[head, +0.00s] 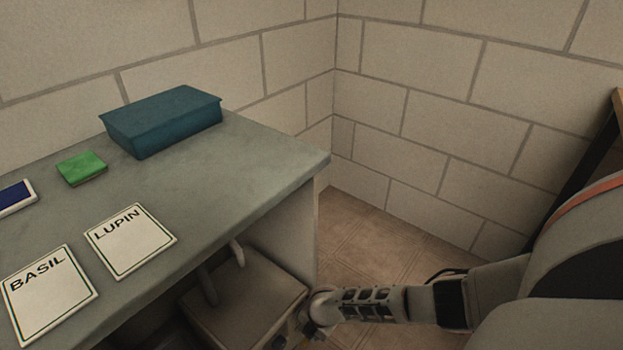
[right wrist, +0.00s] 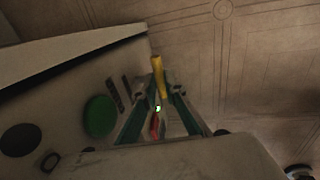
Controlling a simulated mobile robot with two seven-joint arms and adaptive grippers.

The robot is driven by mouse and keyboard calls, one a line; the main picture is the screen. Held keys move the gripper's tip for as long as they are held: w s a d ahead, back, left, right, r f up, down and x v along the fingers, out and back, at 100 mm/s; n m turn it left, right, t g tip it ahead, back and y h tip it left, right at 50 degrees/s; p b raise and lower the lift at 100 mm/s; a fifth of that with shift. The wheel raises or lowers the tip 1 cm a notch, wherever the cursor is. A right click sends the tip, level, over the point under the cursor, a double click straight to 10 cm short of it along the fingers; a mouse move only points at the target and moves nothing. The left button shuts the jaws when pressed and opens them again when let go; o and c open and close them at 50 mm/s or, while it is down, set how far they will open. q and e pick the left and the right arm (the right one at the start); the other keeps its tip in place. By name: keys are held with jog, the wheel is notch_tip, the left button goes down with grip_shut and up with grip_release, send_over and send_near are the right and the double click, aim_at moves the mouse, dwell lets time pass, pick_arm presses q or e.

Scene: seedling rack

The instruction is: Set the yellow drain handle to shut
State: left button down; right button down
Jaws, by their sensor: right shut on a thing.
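The yellow drain handle (right wrist: 156,68) shows in the right wrist view as a short bar that points up in the picture from between my fingertips. My right gripper (right wrist: 160,91) is shut on it, one finger on each side. The handle's lower part is hidden between the fingers. In the head view my right arm comes in from the right, and its gripper (head: 311,331) is low at the front of a grey box (head: 250,300) under the bench. The handle cannot be made out clearly there. My left gripper is not in view.
A red part (right wrist: 154,126) and a small green light (right wrist: 158,108) show between my fingers. A green disc (right wrist: 99,116) and a dark disc (right wrist: 20,139) are on the panel to the left. The bench (head: 275,165) overhangs the box. Open floor (head: 370,240) lies right of it.

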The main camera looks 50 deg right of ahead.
jog(key=shift+w+r, duration=0.1)
jog(key=shift+w, duration=0.4)
jog(key=c, duration=2.1)
grip_release()
jog(key=shift+s, duration=0.1)
jog(key=shift+s+r, duration=0.15)
jog(key=shift+r, duration=0.3)
jog(key=r, duration=0.3)
jog(key=s+r, duration=0.1)
jog(key=r, duration=0.3)
jog(key=s+r, duration=0.1)
jog(key=r, duration=0.2)
jog(key=shift+r, duration=0.35)
